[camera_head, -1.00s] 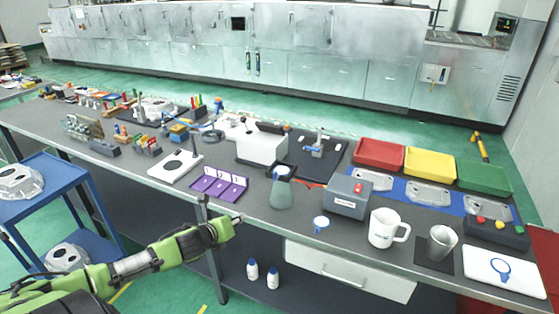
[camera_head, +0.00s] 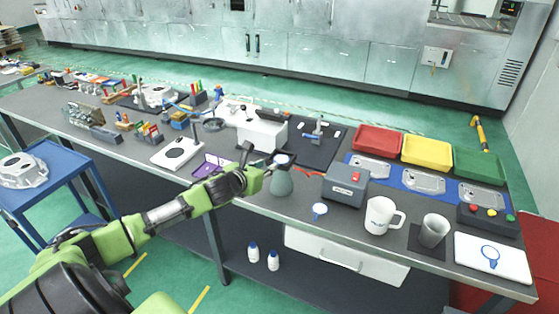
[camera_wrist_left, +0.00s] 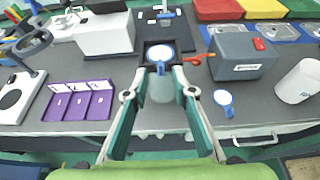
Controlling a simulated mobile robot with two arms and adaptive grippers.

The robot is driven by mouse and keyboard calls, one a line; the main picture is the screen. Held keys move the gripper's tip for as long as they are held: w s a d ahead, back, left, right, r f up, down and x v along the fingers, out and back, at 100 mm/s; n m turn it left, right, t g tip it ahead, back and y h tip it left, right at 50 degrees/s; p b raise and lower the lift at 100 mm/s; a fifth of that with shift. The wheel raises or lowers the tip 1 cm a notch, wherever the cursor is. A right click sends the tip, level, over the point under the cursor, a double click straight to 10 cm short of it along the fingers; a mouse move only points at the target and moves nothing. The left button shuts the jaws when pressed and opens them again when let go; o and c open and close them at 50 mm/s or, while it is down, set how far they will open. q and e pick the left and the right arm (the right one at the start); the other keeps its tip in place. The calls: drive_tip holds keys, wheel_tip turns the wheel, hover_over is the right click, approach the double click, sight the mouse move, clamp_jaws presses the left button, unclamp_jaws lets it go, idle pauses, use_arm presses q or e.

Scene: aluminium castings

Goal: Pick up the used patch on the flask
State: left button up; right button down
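The flask (camera_head: 281,184) is a grey-green cone standing near the front edge of the bench. The used patch (camera_head: 284,159), a pale disc with a blue rim, sits on top of it. In the left wrist view the patch (camera_wrist_left: 160,53) has a blue handle pointing toward me, and the flask body (camera_wrist_left: 161,88) shows between my fingers. My left gripper (camera_head: 262,163) is open and empty; in the wrist view its fingertips (camera_wrist_left: 161,72) lie either side of the handle in the picture. Whether they touch anything cannot be told. My right gripper is not in view.
A similar blue-rimmed disc (camera_head: 320,209) lies at the bench's front edge, another (camera_head: 490,256) on a white plate. A grey box (camera_head: 345,186) and mug (camera_head: 381,216) stand right of the flask; a purple tray (camera_head: 209,166) lies left. A white machine (camera_head: 262,134) stands behind.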

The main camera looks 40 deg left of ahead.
sight(279, 159)
use_arm(q)
drive_tip(key=p+x, duration=0.2)
drive_tip(key=x, duration=0.4)
drive_tip(key=shift+f, duration=0.1)
clamp_jaws()
